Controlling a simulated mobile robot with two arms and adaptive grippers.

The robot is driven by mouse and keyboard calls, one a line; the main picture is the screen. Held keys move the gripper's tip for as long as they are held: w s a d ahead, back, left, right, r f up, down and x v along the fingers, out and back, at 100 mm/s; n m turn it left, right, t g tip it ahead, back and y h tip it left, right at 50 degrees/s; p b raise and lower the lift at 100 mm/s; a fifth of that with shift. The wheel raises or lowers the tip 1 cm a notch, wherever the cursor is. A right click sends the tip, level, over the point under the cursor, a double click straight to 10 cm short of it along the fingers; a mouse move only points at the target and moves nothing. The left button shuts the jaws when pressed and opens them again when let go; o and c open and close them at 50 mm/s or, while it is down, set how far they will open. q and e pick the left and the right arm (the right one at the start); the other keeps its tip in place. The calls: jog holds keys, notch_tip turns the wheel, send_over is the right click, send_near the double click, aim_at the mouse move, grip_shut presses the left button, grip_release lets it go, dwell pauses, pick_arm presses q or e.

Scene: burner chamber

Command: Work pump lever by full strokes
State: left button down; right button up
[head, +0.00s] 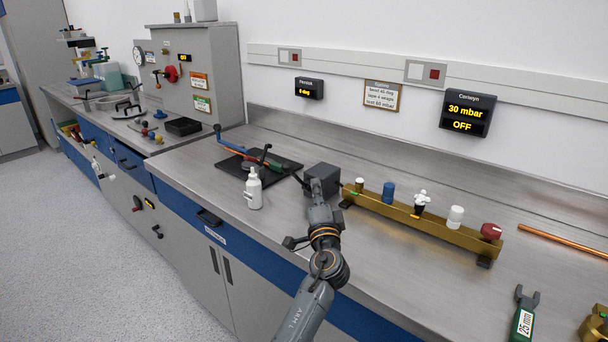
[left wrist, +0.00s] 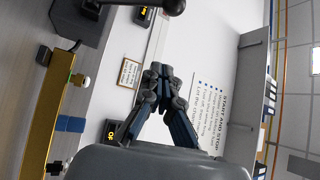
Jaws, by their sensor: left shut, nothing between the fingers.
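The pump looks like a dark grey box (head: 323,176) at the left end of a brass manifold (head: 420,224) on the bench. A short black lever (head: 299,181) sticks out on the left side of the box. In the left wrist view the lever's round black knob (left wrist: 174,6) shows at the top edge, and part of the dark box (left wrist: 78,20) at the upper left. My left gripper (head: 316,186) is shut and empty, in front of the box and hiding part of it. Its closed fingers (left wrist: 160,75) are apart from the knob. My right gripper is not in view.
A white bottle (head: 254,190) stands left of my left gripper, near the bench's front edge. A black tray (head: 285,163) with tools lies behind it. The wall display (head: 467,112) reads 30 mbar, OFF. A green-handled tool (head: 523,315) lies at the lower right.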

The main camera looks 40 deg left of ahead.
aim_at(296, 177)
pick_arm(q)
jog(key=w+a+r+p, duration=0.1)
jog(key=w+a+p, duration=0.2)
jog(key=a, duration=0.5)
jog(key=shift+w+a+p, duration=0.2)
jog(key=shift+w+p, duration=0.1)
jog(key=shift+w, duration=0.25)
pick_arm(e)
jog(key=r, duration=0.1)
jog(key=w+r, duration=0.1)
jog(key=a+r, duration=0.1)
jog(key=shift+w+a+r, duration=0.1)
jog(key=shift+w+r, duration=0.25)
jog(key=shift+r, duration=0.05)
